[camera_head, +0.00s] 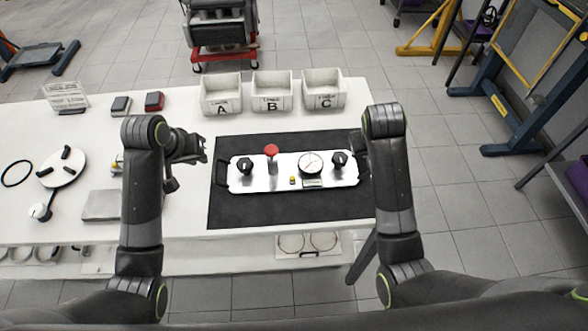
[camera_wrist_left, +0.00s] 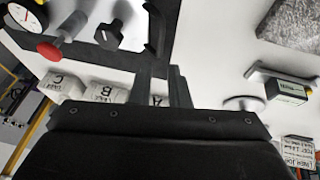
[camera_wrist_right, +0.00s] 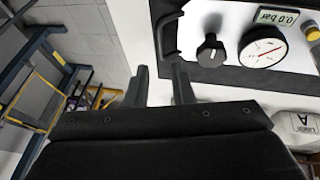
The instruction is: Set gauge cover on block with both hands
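The gauge cover (camera_head: 262,180) is a white plate with rounded corners, lying over the black mat (camera_head: 290,212). It carries a red button, a round dial, black knobs and a dark handle at each end. No separate engine block can be made out; what lies under the cover is hidden. My left gripper (camera_head: 203,149) is open and empty, beside the cover's left handle (camera_head: 221,172), which also shows past its fingers in the left wrist view (camera_wrist_left: 155,27). My right gripper (camera_wrist_right: 159,80) is open near the right handle (camera_wrist_right: 168,35), apart from it.
White bins A (camera_head: 221,94), B (camera_head: 271,92) and C (camera_head: 322,90) stand behind the mat. On the left are a round white disc with black pegs (camera_head: 62,167), a grey plate (camera_head: 100,205) and small boxes. The table's right edge is close to the right gripper.

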